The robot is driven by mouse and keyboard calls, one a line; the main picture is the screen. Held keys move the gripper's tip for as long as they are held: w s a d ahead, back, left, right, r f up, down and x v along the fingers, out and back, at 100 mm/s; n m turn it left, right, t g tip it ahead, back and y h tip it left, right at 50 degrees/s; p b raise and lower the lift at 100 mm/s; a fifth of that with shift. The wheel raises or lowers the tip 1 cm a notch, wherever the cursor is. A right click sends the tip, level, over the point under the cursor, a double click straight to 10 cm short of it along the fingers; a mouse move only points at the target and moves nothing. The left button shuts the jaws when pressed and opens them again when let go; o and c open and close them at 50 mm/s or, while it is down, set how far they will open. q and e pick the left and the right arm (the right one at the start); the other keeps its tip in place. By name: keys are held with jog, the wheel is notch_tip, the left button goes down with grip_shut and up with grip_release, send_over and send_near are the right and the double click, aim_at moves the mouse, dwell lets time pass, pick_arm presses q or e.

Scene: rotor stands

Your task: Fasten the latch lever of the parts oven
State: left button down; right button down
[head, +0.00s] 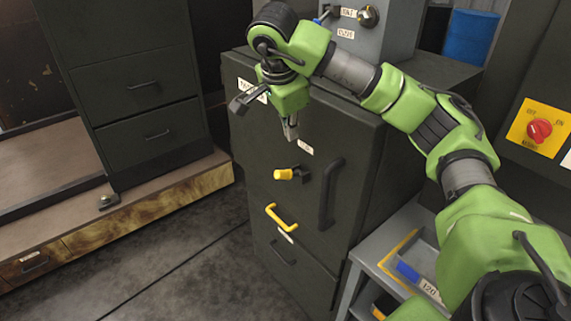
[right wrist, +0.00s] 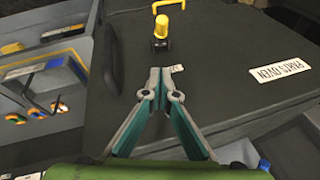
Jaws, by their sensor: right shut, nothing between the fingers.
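The parts oven (head: 265,150) is a dark cabinet in the middle of the head view. Its latch lever (head: 284,174) has a yellow grip pointing left from a black pivot on the door, roughly level. My right gripper (head: 291,134) is shut and empty, pointing down above the lever and apart from it. In the right wrist view the shut fingertips (right wrist: 160,75) show below the lever (right wrist: 162,27) in the picture, with a gap between them. My left gripper is not in view.
A black upright door handle (head: 331,193) is right of the lever, and a yellow drawer handle (head: 281,217) is below it. A grey shelf (head: 362,248) with bins stands at the right. A grey box (head: 385,35) sits on top. Floor at the left is clear.

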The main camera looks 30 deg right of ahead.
jog(key=f, duration=0.1)
jog(key=p, duration=0.3)
send_over(287, 172)
jog(key=s, duration=0.2)
notch_tip(287, 172, down, 8)
jog(key=f, duration=0.1)
jog(key=p, duration=0.1)
jog(key=f, duration=0.1)
jog(key=shift+w+a+f, duration=0.3)
jog(key=shift+w, duration=0.1)
jog(key=shift+w+a+f+p, duration=0.2)
jog(key=shift+f+p, duration=0.1)
jog(key=shift+f, duration=0.2)
